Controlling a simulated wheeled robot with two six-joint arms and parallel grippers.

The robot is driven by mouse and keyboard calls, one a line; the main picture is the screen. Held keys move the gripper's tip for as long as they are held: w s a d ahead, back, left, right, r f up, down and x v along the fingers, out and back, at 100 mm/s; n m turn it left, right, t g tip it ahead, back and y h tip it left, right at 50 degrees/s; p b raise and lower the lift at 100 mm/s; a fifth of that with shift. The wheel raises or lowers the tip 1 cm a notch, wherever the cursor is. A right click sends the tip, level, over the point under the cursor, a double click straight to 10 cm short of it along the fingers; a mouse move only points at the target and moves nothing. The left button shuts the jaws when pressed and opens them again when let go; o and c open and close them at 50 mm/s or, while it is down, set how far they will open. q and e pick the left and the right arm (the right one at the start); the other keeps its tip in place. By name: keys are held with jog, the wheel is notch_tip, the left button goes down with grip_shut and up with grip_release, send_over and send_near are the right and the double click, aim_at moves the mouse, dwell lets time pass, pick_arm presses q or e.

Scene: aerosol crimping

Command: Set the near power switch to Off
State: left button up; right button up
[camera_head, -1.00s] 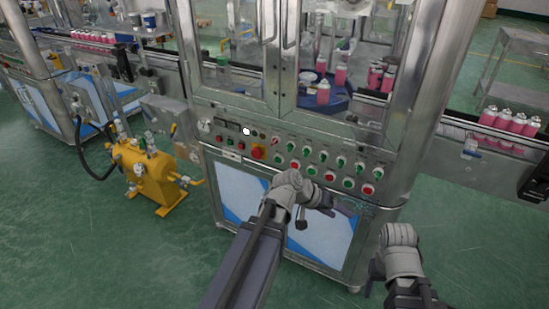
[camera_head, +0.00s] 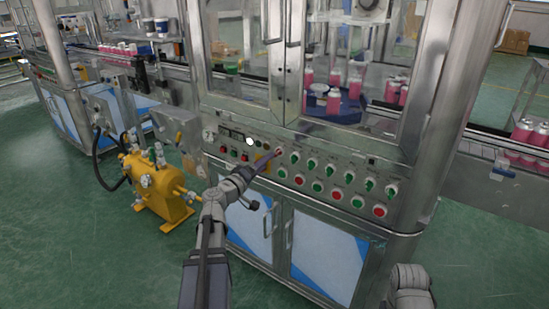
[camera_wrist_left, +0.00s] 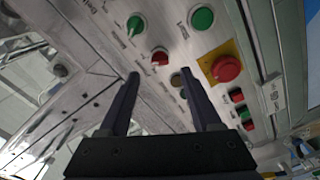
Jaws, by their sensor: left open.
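The control panel (camera_head: 330,190) runs across the front of the machine cabinet. A red-handled rotary switch (camera_head: 280,151) sits at the left end of its upper row of green-handled switches (camera_head: 313,163). In the left wrist view the red switch (camera_wrist_left: 160,57) is just beyond the fingertips, with a green switch (camera_wrist_left: 135,24) beside it. The labels are too blurred to tell which is the power switch. My left gripper (camera_head: 265,160) is in front of the panel. In the left wrist view its open jaws (camera_wrist_left: 160,76) hold nothing, and contact is not visible. My right gripper is out of view.
A red emergency button (camera_wrist_left: 225,68) on a yellow plate is close to the left jaws. Green and red push buttons (camera_head: 317,187) line the lower row. A yellow tank (camera_head: 160,195) stands on the floor at left. Glass doors (camera_head: 240,60) rise above the panel.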

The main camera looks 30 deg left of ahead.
aim_at(276, 155)
pick_arm(q)
jog(key=w, duration=0.6)
jog(key=shift+d, duration=0.25)
grip_shut()
dwell(0.3)
